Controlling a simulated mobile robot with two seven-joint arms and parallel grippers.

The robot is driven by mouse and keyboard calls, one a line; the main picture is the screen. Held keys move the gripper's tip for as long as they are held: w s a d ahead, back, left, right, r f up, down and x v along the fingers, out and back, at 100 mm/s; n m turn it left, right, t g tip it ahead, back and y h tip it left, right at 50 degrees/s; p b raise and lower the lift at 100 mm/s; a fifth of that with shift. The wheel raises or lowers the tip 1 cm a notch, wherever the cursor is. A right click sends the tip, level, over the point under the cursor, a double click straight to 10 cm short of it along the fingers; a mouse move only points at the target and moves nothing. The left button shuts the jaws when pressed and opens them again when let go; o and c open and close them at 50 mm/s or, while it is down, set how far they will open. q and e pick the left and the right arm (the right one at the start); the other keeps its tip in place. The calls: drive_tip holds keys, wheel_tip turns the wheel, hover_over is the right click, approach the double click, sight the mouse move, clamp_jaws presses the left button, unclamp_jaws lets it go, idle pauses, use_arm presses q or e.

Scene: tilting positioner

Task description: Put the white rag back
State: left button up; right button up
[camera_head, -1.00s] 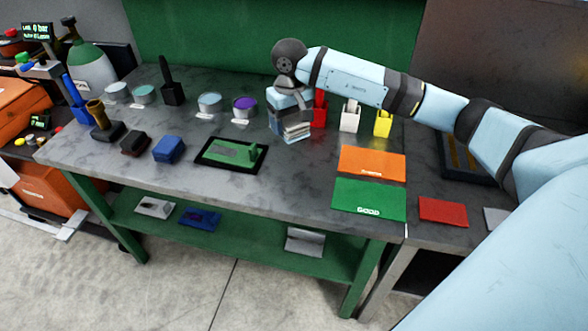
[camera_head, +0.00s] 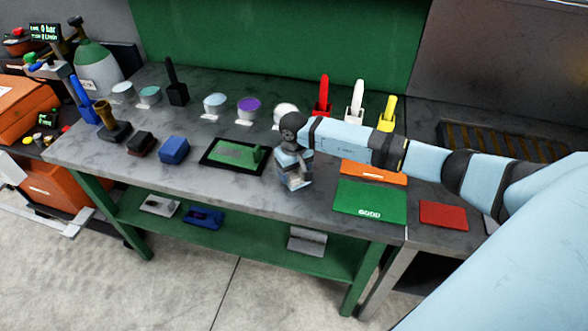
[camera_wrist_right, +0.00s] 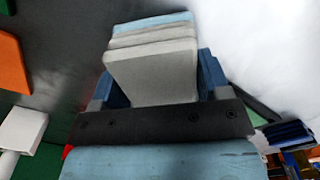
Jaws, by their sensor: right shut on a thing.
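My right gripper (camera_head: 294,172) is over the front part of the grey workbench (camera_head: 240,185), right of the green pad in its black tray. It is shut on a folded, layered white rag (camera_wrist_right: 152,72), which shows between the blue fingers in the right wrist view. In the head view only a small part of the rag shows below the gripper, and I cannot tell whether it touches the bench. My left gripper is not in view.
A green pad in a black tray (camera_head: 210,165) lies left of my gripper. The green GOOD mat (camera_head: 369,203) and an orange mat (camera_head: 374,172) lie to the right. Cans and red, white and yellow holders stand behind.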

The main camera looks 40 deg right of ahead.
drive_tip(key=shift+f+b, duration=0.15)
drive_tip(key=shift+b, duration=0.15)
drive_tip(key=o, duration=0.9)
